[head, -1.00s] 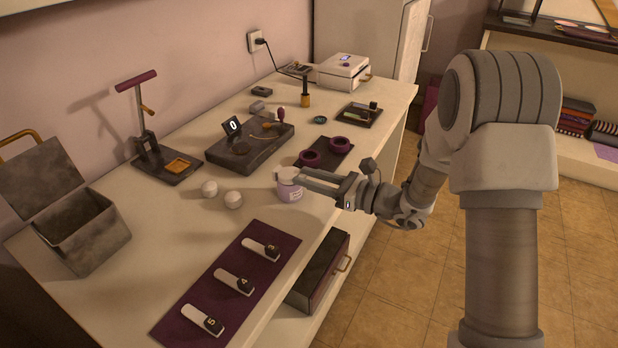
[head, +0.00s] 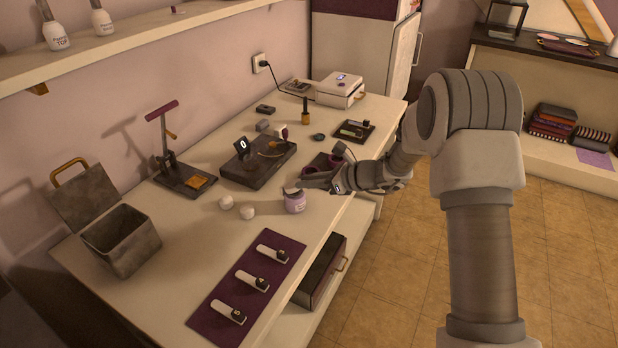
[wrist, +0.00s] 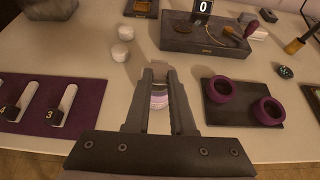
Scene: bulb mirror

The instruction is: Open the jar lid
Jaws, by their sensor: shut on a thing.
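A small pale lilac jar (head: 294,204) with a label stands upright near the table's front edge. My gripper (head: 295,187) reaches in from the right, just above the jar. Its fingers are shut on the pale jar lid (head: 291,189). In the wrist view the lid (wrist: 162,73) shows between the fingertips (wrist: 160,73), and the jar (wrist: 158,98) shows lower down between the fingers. The lid sits over the jar's top, slightly off to one side in the head view. The fingers partly hide both, so I cannot tell how wide any gap is.
Two white round pieces (head: 247,211) stand left of the jar. A dark tray with purple rings (wrist: 240,105) lies right of the gripper. A dark scale block (head: 258,160) is behind. A purple mat (head: 222,318) with several labelled items lies in front.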

